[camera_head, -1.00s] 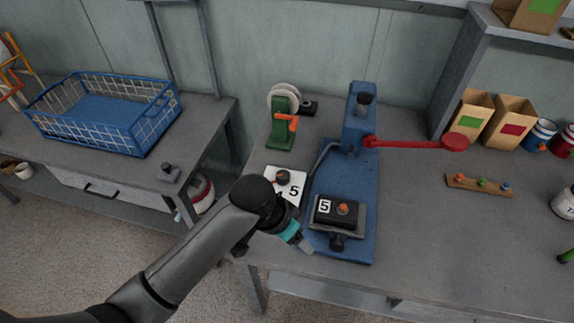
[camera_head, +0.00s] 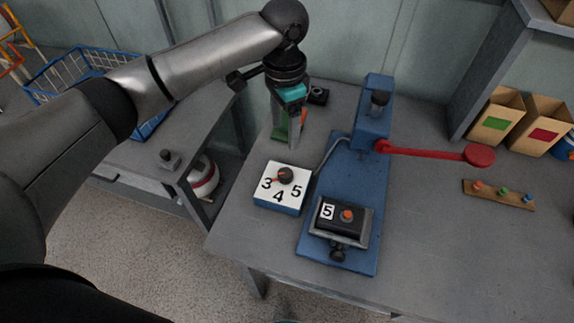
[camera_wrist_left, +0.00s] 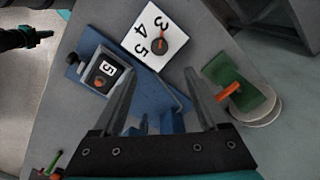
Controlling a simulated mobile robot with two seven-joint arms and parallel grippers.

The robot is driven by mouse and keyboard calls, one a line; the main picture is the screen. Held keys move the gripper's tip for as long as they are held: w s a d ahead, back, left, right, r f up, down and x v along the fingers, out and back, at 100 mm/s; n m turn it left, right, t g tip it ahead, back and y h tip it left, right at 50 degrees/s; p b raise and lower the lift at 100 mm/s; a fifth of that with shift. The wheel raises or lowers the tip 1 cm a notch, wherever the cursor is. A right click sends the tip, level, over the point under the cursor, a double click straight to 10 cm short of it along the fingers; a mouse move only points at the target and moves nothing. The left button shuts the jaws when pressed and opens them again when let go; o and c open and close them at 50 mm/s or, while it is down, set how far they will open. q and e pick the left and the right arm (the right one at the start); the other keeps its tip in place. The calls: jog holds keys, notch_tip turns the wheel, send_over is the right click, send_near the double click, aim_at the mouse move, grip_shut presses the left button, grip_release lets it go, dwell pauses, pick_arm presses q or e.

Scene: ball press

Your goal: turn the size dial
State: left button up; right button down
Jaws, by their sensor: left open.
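The size dial is a white-topped blue box (camera_head: 283,198) marked 3, 4 and 5, with a dark round knob (camera_head: 286,175). Its orange pointer is turned toward the 3. The dial also shows clearly in the left wrist view (camera_wrist_left: 148,33). My left gripper (camera_head: 295,138) is open and empty, fingers pointing down, above and behind the dial and apart from it. In the left wrist view, its fingers (camera_wrist_left: 163,74) frame the bench below the dial. What looks like my right gripper (camera_wrist_left: 38,38) shows at that view's top left; its jaws are unclear.
The blue press (camera_head: 345,190) stands right of the dial, with a red lever (camera_head: 430,153) and a black block (camera_head: 342,216) labelled 5. A green device with an orange handle (camera_wrist_left: 240,85) is partly hidden behind my left gripper. The bench's right front is clear.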

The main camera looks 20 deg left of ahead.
aim_at(285, 173)
pick_arm(q)
notch_tip(285, 173, down, 15)
jog(key=b, duration=0.3)
jog(key=shift+s, duration=0.1)
jog(key=shift+r, duration=0.1)
grip_shut()
dwell(0.4)
